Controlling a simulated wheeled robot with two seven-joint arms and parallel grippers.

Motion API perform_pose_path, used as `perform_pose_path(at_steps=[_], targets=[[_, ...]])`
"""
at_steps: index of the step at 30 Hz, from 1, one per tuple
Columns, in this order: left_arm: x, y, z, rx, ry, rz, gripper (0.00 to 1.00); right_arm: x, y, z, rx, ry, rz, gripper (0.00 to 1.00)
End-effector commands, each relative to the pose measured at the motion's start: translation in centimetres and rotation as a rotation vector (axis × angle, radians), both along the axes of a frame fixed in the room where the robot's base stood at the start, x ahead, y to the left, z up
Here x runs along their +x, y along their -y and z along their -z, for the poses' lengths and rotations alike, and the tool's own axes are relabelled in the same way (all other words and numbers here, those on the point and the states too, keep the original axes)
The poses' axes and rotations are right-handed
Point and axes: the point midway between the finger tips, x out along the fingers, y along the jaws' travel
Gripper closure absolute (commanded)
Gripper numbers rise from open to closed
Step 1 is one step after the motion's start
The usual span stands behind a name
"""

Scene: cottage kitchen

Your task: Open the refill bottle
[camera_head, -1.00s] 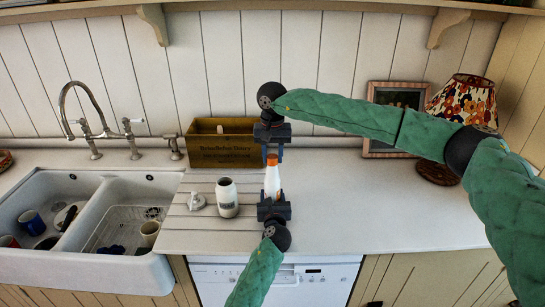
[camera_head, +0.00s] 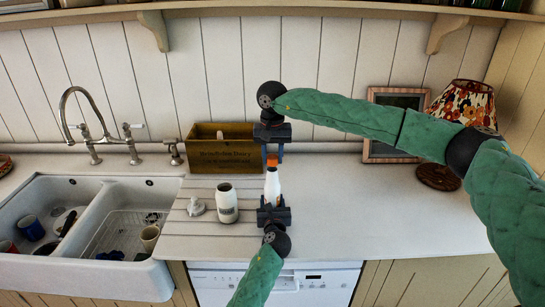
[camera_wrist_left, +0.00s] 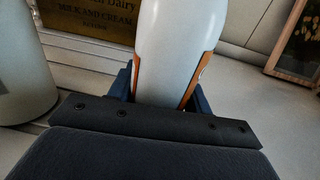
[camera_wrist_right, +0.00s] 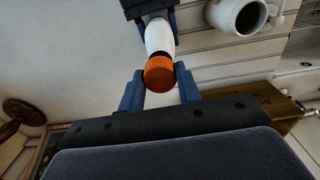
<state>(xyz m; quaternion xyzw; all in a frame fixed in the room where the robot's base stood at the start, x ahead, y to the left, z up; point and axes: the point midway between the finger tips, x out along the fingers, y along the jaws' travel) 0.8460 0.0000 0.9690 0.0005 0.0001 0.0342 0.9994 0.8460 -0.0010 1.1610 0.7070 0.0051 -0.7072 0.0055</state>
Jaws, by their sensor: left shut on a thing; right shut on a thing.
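The refill bottle (camera_head: 272,186) is white with an orange cap (camera_head: 272,159) and stands upright at the right end of the ribbed drainboard. My left gripper (camera_head: 273,209) comes from the front and is shut on the bottle's body; its white side with orange edges fills the left wrist view (camera_wrist_left: 178,50). My right gripper (camera_head: 272,152) comes from behind, above the bottle, and is shut on the cap. In the right wrist view the cap (camera_wrist_right: 159,73) sits between the fingertips, in line with the white bottle (camera_wrist_right: 160,36). I cannot tell whether the cap is loosened.
An open white jar (camera_head: 227,205) stands left of the bottle, with a white lid (camera_head: 196,207) beside it. A wooden dairy crate (camera_head: 225,160) stands behind. The double sink (camera_head: 95,215) with cups is at left. A lamp (camera_head: 462,105) and picture frame are at right. The right counter is clear.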

Motion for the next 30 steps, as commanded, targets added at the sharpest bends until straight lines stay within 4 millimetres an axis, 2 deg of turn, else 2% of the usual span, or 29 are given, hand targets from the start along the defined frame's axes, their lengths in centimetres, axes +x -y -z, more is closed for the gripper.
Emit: perform_pose_path(at_steps=[9,17,18,21,30], targets=[[0.0,0.0,0.1,0.001,-0.001,0.000,1.00,0.0,0.0,-3.2,0.000,0.001,0.000,0.94],[0.0,0.0,0.1,0.001,-0.001,-0.001,1.00,0.0,0.0,-3.7,0.000,0.000,0.000,0.94],[0.0,0.0,0.1,0.001,-0.001,-0.001,0.47,0.0,0.0,-3.7,0.000,0.000,0.000,0.94],[0.0,0.0,0.1,0.000,-0.001,0.000,0.27,0.0,0.0,-3.7,0.000,0.000,0.000,0.94],[-0.1,0.0,0.0,0.000,0.000,0.000,0.25,0.0,0.0,-3.7,0.000,0.000,0.000,0.94]])
